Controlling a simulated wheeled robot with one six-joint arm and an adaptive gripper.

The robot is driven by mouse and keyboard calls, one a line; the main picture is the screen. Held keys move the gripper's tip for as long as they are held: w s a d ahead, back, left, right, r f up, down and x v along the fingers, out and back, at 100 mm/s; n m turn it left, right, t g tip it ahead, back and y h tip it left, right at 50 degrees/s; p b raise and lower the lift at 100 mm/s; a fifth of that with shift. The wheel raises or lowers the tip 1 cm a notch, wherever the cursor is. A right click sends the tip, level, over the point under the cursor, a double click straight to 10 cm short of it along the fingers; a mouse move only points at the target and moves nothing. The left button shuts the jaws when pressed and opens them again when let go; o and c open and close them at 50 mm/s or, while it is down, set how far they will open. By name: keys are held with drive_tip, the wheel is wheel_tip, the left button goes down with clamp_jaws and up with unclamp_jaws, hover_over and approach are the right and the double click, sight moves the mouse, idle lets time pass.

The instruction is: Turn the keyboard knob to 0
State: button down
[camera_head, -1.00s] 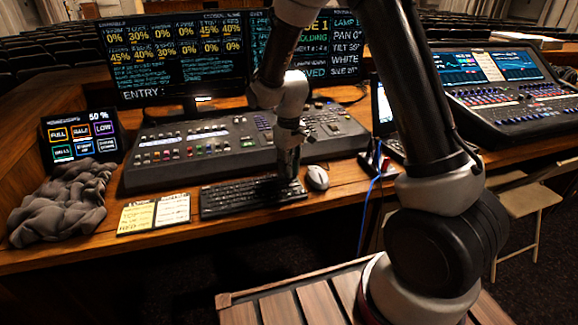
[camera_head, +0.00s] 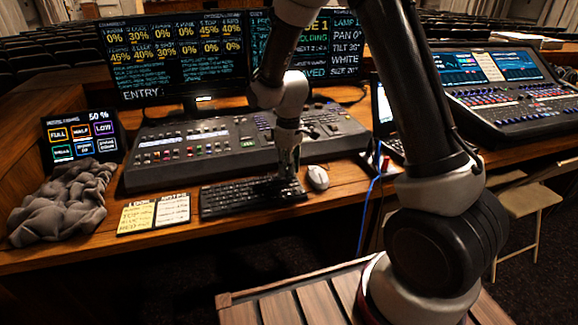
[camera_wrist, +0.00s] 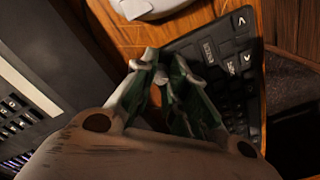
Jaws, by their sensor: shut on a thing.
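The black keyboard (camera_head: 232,197) lies on the wooden desk in front of the lighting console. My gripper (camera_head: 287,180) points down at the keyboard's far right end, left of the mouse. In the wrist view my gripper (camera_wrist: 160,64) has its green-and-grey fingers close together at the corner of the keyboard (camera_wrist: 225,52). The fingers are shut on the keyboard knob, which they hide, so its setting cannot be read. The left monitor (camera_head: 184,60) shows rows of percentages, several of them 0%.
A white mouse (camera_head: 317,178) sits just right of the keyboard. The console (camera_head: 215,165) stands close behind. Paper notes (camera_head: 172,210), a grey cloth (camera_head: 65,200) and a small tablet (camera_head: 82,130) lie to the left. A second console (camera_head: 510,110) stands at the right.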

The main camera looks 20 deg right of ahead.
drive_tip(key=c, duration=1.4)
unclamp_jaws()
drive_tip(key=shift+o, duration=0.2)
drive_tip(key=shift+r, duration=0.1)
wheel_tip(320, 180, up, 12)
